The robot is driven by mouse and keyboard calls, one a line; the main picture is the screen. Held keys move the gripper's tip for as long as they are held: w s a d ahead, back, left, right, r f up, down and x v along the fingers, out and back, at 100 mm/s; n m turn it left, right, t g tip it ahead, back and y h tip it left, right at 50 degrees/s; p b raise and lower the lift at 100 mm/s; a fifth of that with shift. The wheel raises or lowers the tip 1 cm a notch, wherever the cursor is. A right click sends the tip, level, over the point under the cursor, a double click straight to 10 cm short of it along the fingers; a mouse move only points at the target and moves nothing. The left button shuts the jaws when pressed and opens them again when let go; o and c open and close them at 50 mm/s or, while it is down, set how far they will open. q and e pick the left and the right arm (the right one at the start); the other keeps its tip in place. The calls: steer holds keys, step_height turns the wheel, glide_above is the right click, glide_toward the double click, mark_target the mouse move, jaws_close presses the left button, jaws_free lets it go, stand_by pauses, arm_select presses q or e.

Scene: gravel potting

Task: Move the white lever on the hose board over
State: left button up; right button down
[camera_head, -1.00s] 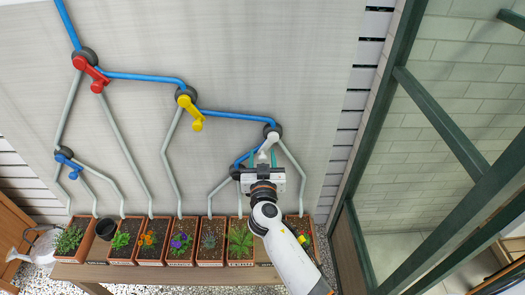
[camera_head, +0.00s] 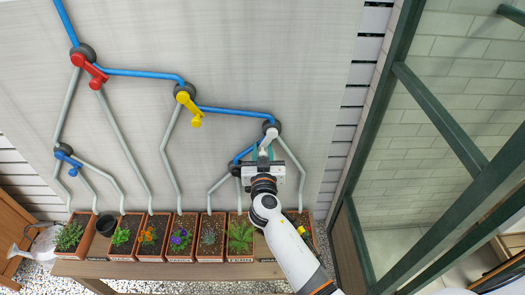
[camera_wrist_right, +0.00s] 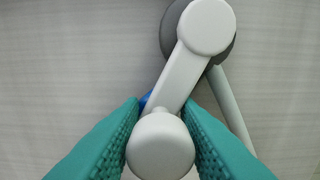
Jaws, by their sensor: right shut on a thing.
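The white lever (camera_head: 268,138) is on a dark round valve at the right end of the hose board (camera_head: 240,50). In the right wrist view the white lever (camera_wrist_right: 182,72) slants from its pivot at the upper right down to its round knob at lower left. My right gripper (camera_head: 262,157) is at the lever's lower end. In the wrist view its green fingers (camera_wrist_right: 160,125) are shut on the lever, one on each side near the knob. The gripper partly hides the lever and the pipes behind it in the head view. My left gripper is not in view.
A red lever (camera_head: 89,69), a yellow lever (camera_head: 189,108) and a blue lever (camera_head: 67,160) sit on other valves, with blue and grey hoses between. Several planted pots (camera_head: 209,258) stand on a wooden bench (camera_head: 180,270) below. A green-framed glass wall (camera_head: 425,115) is at right.

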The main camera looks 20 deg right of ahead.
steer(key=shift+r+n, duration=0.1)
steer(key=shift+n, duration=0.2)
steer(key=d+n, duration=0.1)
steer(key=n, duration=0.1)
steer(key=d+n+b, duration=0.1)
steer(key=n, duration=0.1)
steer(key=s+d+n+b, duration=0.1)
steer(key=n, duration=0.2)
steer(key=shift+d, duration=0.25)
steer(key=shift+s+d+r+n+p, duration=0.15)
steer(key=shift+d+n, duration=0.3)
steer(key=shift+n, duration=0.6)
steer(key=shift+s+d+n+p, duration=0.15)
steer(key=shift+d+n+p, duration=0.2)
steer(key=shift+n, duration=0.7)
steer(key=shift+d, duration=0.1)
